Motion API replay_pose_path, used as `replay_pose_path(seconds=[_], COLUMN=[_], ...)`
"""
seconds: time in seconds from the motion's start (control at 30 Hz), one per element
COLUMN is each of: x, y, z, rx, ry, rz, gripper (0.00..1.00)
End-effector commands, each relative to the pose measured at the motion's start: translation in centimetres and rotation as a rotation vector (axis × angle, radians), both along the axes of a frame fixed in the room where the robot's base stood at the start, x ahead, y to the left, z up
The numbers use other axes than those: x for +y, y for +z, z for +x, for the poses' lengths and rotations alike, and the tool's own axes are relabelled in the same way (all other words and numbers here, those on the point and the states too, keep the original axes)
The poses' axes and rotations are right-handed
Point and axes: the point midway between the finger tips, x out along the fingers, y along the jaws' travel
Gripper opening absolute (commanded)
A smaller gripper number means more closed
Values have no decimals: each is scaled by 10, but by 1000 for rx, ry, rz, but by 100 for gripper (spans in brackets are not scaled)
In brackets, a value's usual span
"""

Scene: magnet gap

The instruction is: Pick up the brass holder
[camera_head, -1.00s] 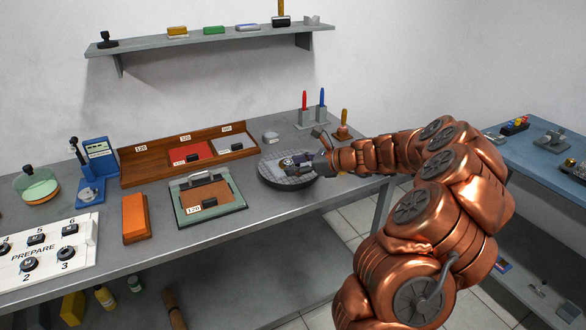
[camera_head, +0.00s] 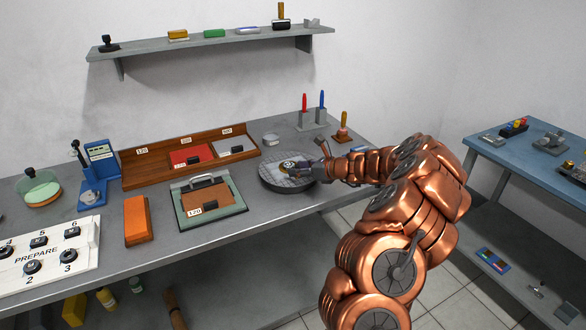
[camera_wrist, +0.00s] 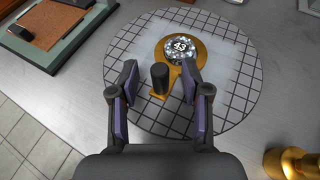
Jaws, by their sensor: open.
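The brass holder (camera_wrist: 206,48) lies on a round gridded plate (camera_wrist: 232,103) in the wrist view. It is a flat brass ring around a glittering faceted disc (camera_wrist: 180,46) marked 43, with a short brass arm and an upright black knob (camera_wrist: 160,78). My gripper (camera_wrist: 160,77) is open, one dark finger on each side of the knob. I cannot tell whether the fingers touch it. In the head view the plate (camera_head: 268,183) is on the grey bench, and my gripper (camera_head: 302,167) covers part of the holder.
A green-framed tray (camera_head: 240,207) and an orange block (camera_head: 136,222) lie left of the plate. A wooden rack (camera_head: 130,175) stands behind.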

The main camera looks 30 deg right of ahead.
Motion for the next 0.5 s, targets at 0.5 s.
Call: replay_pose_path(seconds=[0.5], x=[3], y=[-4], z=[9], rx=[-1], ry=[-1], rz=[-1], gripper=[35])
